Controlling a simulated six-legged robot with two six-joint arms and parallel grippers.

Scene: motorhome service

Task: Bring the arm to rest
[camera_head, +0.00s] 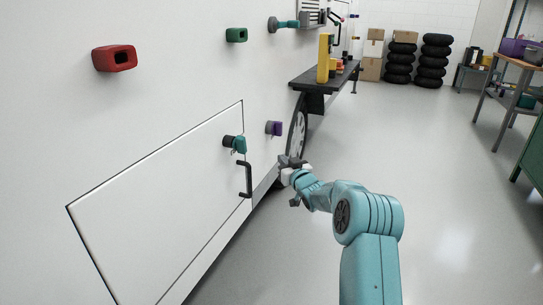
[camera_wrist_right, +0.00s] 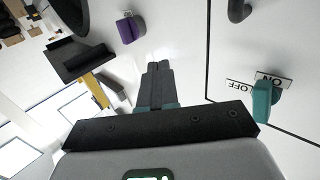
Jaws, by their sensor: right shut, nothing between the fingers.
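My right arm reaches up from the bottom of the head view, to the right of the motorhome's white side. Its gripper (camera_head: 284,161) is in front of the vehicle's side, right of the hatch handle. In the right wrist view the two dark fingers (camera_wrist_right: 158,72) are together and empty. A teal key-like knob (camera_head: 239,145) sits on the hatch, left of the gripper. It also shows in the right wrist view (camera_wrist_right: 262,100), beside ON and OFF labels. My left gripper is not in view.
The hatch (camera_head: 155,215) is closed, with a black handle (camera_head: 246,180). A purple fitting (camera_head: 275,128), a red socket (camera_head: 115,58) and a green socket (camera_head: 236,35) stick out of the wall. A dark shelf (camera_head: 308,82) juts out beyond.

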